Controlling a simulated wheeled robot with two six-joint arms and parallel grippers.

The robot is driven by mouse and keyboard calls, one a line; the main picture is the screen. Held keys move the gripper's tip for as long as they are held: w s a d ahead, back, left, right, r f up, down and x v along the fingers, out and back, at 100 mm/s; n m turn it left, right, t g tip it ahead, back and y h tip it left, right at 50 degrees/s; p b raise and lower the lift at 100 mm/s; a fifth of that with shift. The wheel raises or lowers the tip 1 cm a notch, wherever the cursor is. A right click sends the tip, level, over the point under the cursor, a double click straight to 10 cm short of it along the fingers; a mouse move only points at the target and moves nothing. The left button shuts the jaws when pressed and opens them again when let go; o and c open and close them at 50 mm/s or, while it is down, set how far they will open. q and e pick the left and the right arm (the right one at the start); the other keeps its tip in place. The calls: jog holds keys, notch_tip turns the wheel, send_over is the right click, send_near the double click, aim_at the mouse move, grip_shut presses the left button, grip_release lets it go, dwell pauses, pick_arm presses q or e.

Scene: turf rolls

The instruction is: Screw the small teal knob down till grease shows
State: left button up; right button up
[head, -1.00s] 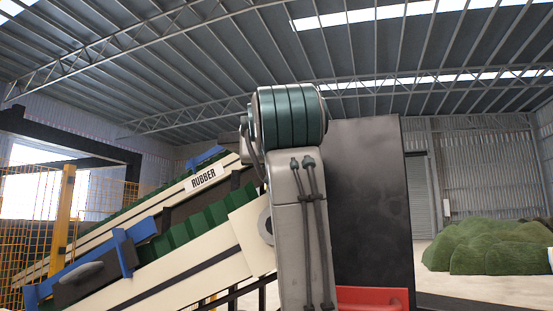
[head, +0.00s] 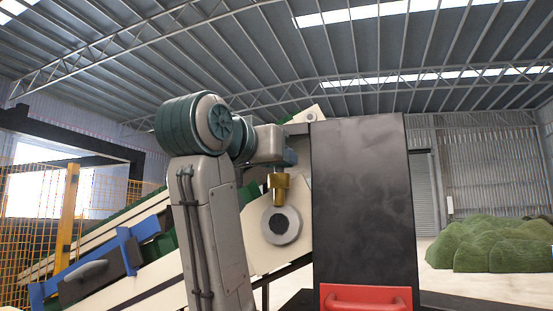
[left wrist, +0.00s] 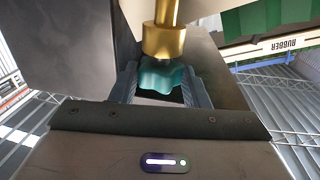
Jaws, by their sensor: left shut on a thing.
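The small teal knob (left wrist: 160,78) shows in the left wrist view, lobed, against the end of a brass fitting (left wrist: 165,40). My left gripper (left wrist: 160,88) has a finger on either side of the knob and is shut on it. In the head view my left gripper (head: 286,160) is just above the brass fitting (head: 278,188). I cannot make out the knob clearly there. No grease shows at the parts in view. My right gripper is in neither view.
A round grey hub (head: 281,225) on a cream plate is just below the fitting. A dark panel (head: 362,190) with a red handle (head: 366,297) stands close on the right. Inclined conveyors (head: 130,275) and an orange mesh fence (head: 40,205) are on the left.

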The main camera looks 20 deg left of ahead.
pick_arm(q)
jog(key=shift+w+a+m+g+h+b, duration=0.15)
jog(key=shift+m+g+h, duration=0.1)
jog(key=shift+m+h, duration=0.4)
jog(key=shift+s+a+m+g+h+b, duration=0.1)
jog(key=shift+m+g+h+b, duration=0.2)
jog(key=shift+h, duration=0.5)
jog(key=shift+w+a+m+g+h, duration=0.1)
jog(key=shift+m+g+h, duration=0.05)
jog(key=shift+m+h, duration=0.5)
jog(key=shift+r, duration=0.1)
jog(key=o, duration=1)
jog(key=b+v, duration=0.5)
jog(key=v, duration=0.6)
jog(key=shift+w+a, duration=0.1)
